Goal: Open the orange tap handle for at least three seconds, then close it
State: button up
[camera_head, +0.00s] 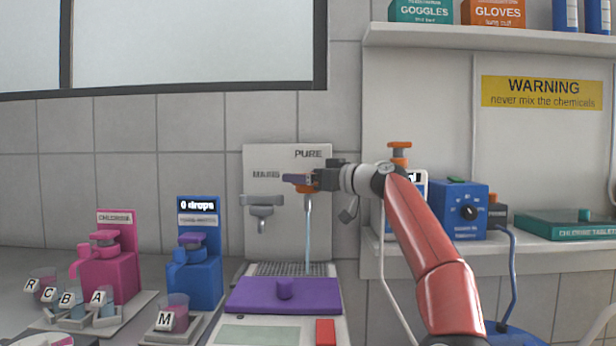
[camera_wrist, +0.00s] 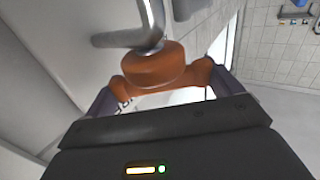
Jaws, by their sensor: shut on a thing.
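The orange tap handle (camera_head: 303,187) is on the white wall panel (camera_head: 283,222) under the label PURE. In the wrist view the orange handle (camera_wrist: 155,68) fills the middle, with the grey metal spout (camera_wrist: 150,22) beyond it. My gripper (camera_head: 300,180) is at the handle, its purple fingers (camera_wrist: 97,105) on either side of the orange part, shut on it. A pale blue stream of water (camera_head: 308,235) runs down from the tap to the drain grate (camera_head: 290,269). The fingers hide part of the handle in the head view.
A grey tap (camera_head: 262,205) is left of the orange one. Pink (camera_head: 108,275) and blue (camera_head: 195,280) dispensers with labelled cups are at left. A blue box (camera_head: 458,208) sits on the right shelf.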

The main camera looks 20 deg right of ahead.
jog(key=shift+f, duration=0.1)
jog(key=o, duration=0.7)
jog(key=b+v, duration=0.3)
jog(key=v, duration=0.4)
jog(key=shift+s+d, duration=0.25)
jog(key=shift+s, duration=0.05)
